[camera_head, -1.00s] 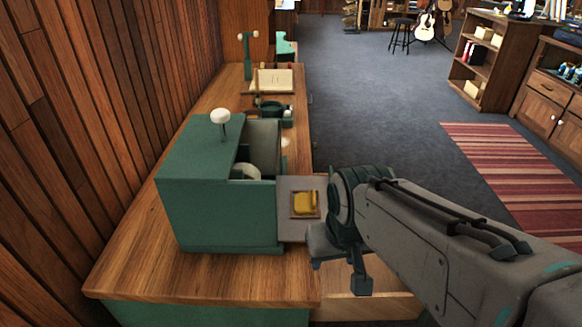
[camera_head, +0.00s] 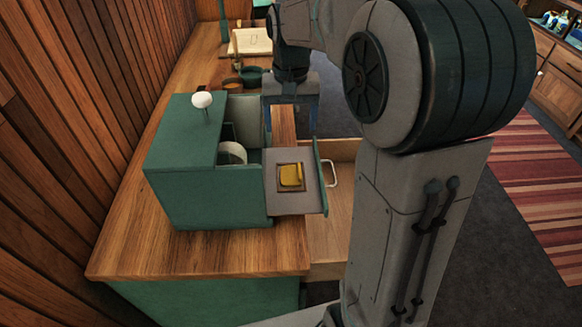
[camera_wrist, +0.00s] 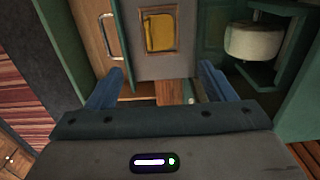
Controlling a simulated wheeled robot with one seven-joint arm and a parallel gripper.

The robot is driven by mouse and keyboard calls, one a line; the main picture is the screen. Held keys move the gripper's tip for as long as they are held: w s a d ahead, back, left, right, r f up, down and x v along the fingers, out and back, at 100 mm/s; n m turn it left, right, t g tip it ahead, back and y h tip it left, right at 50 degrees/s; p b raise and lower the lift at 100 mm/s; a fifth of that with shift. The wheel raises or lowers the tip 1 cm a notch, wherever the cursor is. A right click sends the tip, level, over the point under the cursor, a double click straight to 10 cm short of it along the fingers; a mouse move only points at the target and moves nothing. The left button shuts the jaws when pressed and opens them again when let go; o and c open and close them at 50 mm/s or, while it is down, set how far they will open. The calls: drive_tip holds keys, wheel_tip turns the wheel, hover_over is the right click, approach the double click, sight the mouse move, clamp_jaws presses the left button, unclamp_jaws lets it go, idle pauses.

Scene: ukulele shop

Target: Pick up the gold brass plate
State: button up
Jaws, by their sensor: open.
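The gold brass plate (camera_head: 291,175) lies in a small wooden frame on a grey panel (camera_head: 268,196) that sticks out of the right side of the green box (camera_head: 205,190). In the wrist view the gold plate (camera_wrist: 160,31) shows at the top, beyond the fingers. My gripper (camera_head: 291,136) is open and empty, pointing down just behind the panel. In the wrist view my gripper (camera_wrist: 158,84) has its two blue fingers wide apart, with the plate not between them.
A white knob (camera_head: 202,100) stands on the green box, and a white roll (camera_head: 232,152) sits in its opening. An open wooden drawer (camera_head: 336,225) with a metal handle is below the panel. Dark green containers (camera_head: 250,76) and a board stand further back.

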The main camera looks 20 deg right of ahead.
sight(291, 175)
wheel_tip(291, 175, down, 15)
drive_tip(key=shift+f+p, duration=0.1)
drive_tip(key=shift+p, duration=0.55)
drive_tip(key=shift+c, duration=0.3)
drive_tip(key=c, duration=1.1)
